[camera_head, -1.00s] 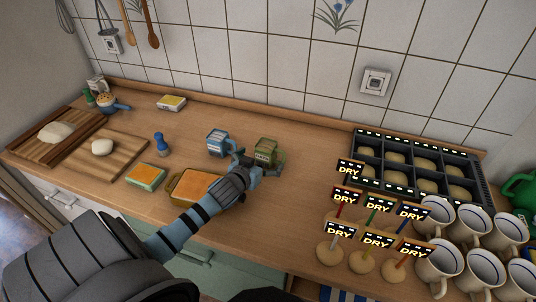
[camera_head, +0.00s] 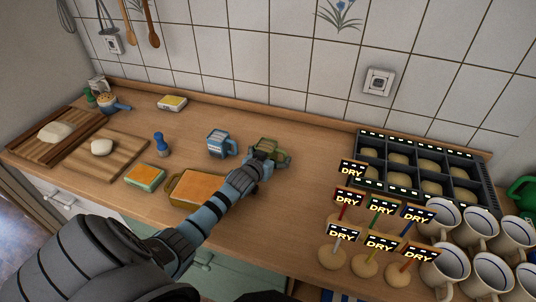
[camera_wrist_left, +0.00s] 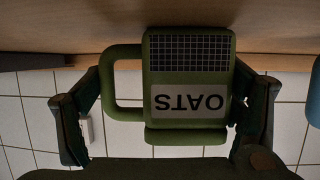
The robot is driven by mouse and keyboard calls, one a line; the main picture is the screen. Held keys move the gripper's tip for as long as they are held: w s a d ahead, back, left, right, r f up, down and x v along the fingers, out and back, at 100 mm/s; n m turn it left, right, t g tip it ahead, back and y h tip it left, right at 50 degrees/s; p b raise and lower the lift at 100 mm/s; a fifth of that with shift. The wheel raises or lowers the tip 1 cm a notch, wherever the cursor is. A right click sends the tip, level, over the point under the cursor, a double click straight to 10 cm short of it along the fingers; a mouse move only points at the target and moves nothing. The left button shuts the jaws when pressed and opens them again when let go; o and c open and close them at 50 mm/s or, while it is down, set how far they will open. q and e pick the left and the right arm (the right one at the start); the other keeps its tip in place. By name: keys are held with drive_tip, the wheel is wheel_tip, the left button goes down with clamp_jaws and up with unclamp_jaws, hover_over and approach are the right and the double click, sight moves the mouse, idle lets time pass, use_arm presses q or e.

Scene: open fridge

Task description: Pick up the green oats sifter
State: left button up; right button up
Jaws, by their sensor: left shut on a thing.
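The green oats sifter (camera_head: 274,146) is on the counter's middle, partly hidden behind my left gripper (camera_head: 266,158). In the left wrist view the sifter (camera_wrist_left: 188,60) appears upside down, with its OATS label, a mesh-patterned band and a handle on the left. The left gripper's fingers (camera_wrist_left: 165,112) are on both sides of it, one by the handle and one by the body. The gripper is shut on it. I cannot tell whether the sifter is clear of the counter. My right gripper is not in view.
A blue sifter (camera_head: 219,142) stands just left. A black compartment tray (camera_head: 357,178), DRY signs (camera_head: 380,207) and white mugs (camera_head: 443,262) crowd the right. The counter behind the sifters is clear.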

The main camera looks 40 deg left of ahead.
sight(272, 146)
use_arm(q)
drive_tip(key=shift+r, duration=0.45)
wheel_tip(272, 146, up, 19)
drive_tip(key=p, duration=0.3)
